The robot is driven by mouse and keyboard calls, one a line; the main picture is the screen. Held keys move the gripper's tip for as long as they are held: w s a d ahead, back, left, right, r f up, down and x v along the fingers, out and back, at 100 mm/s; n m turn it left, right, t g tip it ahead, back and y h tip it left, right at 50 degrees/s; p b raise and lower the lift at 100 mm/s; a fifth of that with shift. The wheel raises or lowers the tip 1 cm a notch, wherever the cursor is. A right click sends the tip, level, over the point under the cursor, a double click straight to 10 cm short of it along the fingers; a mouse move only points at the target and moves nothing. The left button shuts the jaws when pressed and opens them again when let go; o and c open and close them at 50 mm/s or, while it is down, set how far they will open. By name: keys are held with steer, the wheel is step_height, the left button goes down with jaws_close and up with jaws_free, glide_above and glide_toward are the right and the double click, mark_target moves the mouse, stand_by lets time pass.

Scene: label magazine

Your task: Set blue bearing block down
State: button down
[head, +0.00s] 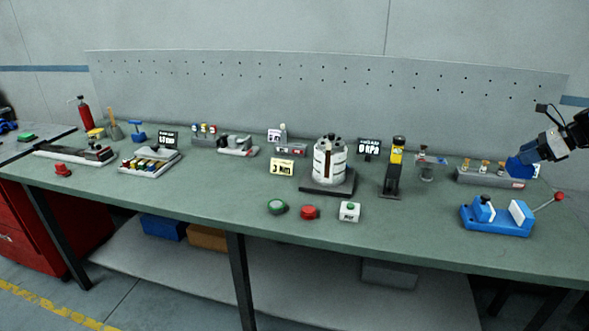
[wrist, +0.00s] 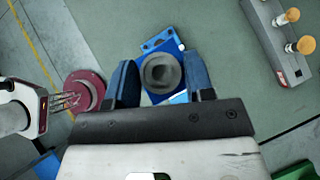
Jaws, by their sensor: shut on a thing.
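The blue bearing block (wrist: 154,46) shows in the wrist view between my gripper's two fingers, with a dark grey round ring on it and a flat blue base plate with a hole. My gripper (wrist: 162,78) is shut on it. In the head view my gripper (head: 523,164) is at the far right, at the right end of the grey rack. The blue there cannot be clearly split into fingers and block. Whether the block's underside touches the bench cannot be told.
A grey rack (head: 484,177) with wooden-knobbed pegs stands close by; it also shows in the wrist view (wrist: 274,40). A blue vise-like fixture (head: 497,218) with a red-knobbed lever is in front. Green bench top (head: 420,225) is clear left of the fixture.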

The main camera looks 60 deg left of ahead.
steer(key=s+f, duration=0.5)
steer(key=s, duration=0.5)
steer(key=s+f, duration=0.4)
steer(key=s, duration=0.7)
steer(key=s+f, duration=0.5)
steer(key=s, duration=0.6)
steer(key=shift+s+f, duration=0.25)
steer(key=shift+f, duration=0.05)
steer(key=shift+w+a, duration=0.1)
steer(key=w+a+f, duration=0.1)
steer(key=w+a, duration=0.9)
steer(key=w, duration=0.1)
steer(key=shift+w+a+f, duration=0.2)
steer(key=shift+w+a, duration=0.1)
steer(key=shift+w, duration=0.05)
steer(key=shift+f, duration=0.1)
steer(key=shift+f, duration=1.65)
steer(key=shift+f, duration=0.1)
